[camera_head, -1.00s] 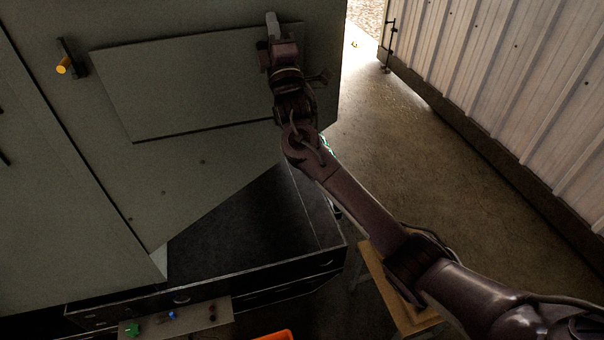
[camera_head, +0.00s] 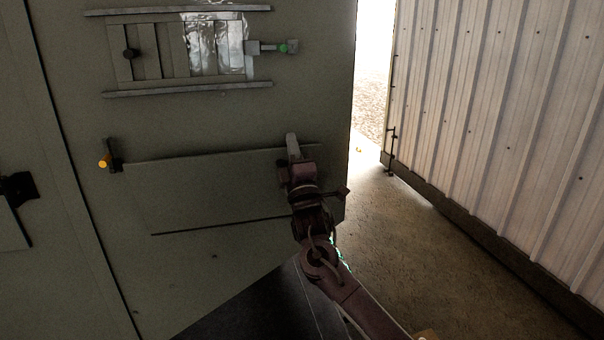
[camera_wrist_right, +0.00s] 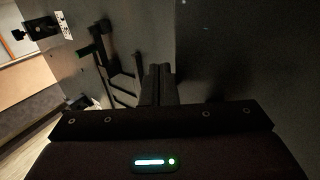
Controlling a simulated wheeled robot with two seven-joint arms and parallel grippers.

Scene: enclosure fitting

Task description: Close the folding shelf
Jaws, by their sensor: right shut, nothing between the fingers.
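The folding shelf (camera_head: 200,193) is a flat grey-green panel on the lower part of the large grey door in the head view. A dark line runs along its lower edge. How far it stands out from the door is hard to tell. My right gripper (camera_head: 293,146) is at the shelf's right part, its fingertips near the upper edge. The arm hides part of the shelf's right end. In the wrist view the right gripper (camera_wrist_right: 159,82) shows with its fingers shut and empty, beside a plain grey surface. Contact cannot be made out. My left gripper is not in view.
Open floor (camera_head: 440,270) and a ribbed wall (camera_head: 500,130) lie to the right.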

